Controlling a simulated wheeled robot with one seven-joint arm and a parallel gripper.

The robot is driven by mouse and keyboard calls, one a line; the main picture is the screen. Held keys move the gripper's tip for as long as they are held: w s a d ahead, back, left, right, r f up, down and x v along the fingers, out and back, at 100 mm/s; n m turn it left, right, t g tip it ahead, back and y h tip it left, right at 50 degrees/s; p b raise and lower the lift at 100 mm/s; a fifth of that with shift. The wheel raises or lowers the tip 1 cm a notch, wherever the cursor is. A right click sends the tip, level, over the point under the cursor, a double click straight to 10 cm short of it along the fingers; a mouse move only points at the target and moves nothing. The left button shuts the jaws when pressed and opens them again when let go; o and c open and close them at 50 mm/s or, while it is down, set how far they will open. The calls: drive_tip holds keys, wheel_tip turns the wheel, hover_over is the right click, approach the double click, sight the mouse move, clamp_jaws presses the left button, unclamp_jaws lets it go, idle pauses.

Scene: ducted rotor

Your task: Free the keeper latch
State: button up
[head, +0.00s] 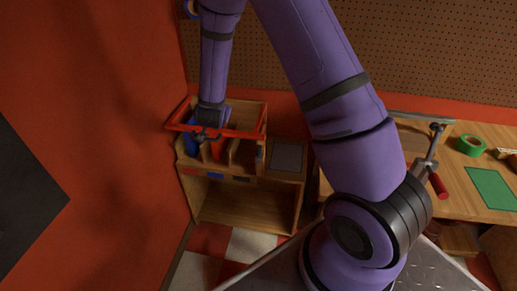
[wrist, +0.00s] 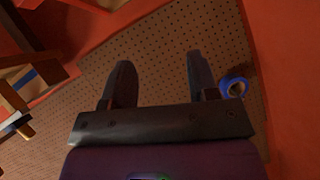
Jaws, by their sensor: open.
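I cannot pick out the keeper latch for certain in either view. A red rectangular frame (head: 262,118) lies around the top of a wooden rack (head: 200,153) with upright dividers. A blue piece (head: 191,140) and a red piece (head: 218,149) show between the dividers. My gripper (head: 206,136) is at the frame's front left, over the rack; its contact with the frame is unclear. In the wrist view my gripper (wrist: 160,78) has its two dark fingers spread, with nothing between them and the pegboard behind.
A blue ring (wrist: 235,88) is on the pegboard (wrist: 150,45), right of my fingers. A dark panel (head: 288,156) lies right of the rack. A workbench at the right bears a green tape roll (head: 470,145), a green mat (head: 492,188) and a red-handled clamp (head: 438,186). A red wall stands close left.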

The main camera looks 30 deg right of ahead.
drive_tip(key=s+d+f+m+h, duration=0.1)
drive_tip(key=s+d+f+h, duration=0.1)
drive_tip(key=f, duration=0.4)
drive_tip(key=s+d+f+h, duration=0.1)
drive_tip(key=s+f+h, duration=0.15)
drive_tip(key=f, duration=0.35)
drive_tip(key=h, duration=0.4)
approach(257, 150)
drive_tip(key=shift+g, duration=0.4)
drive_tip(key=x, duration=1.1)
drive_tip(key=shift+w+d+r, duration=0.1)
drive_tip(key=shift+w+r, duration=0.15)
clamp_jaws()
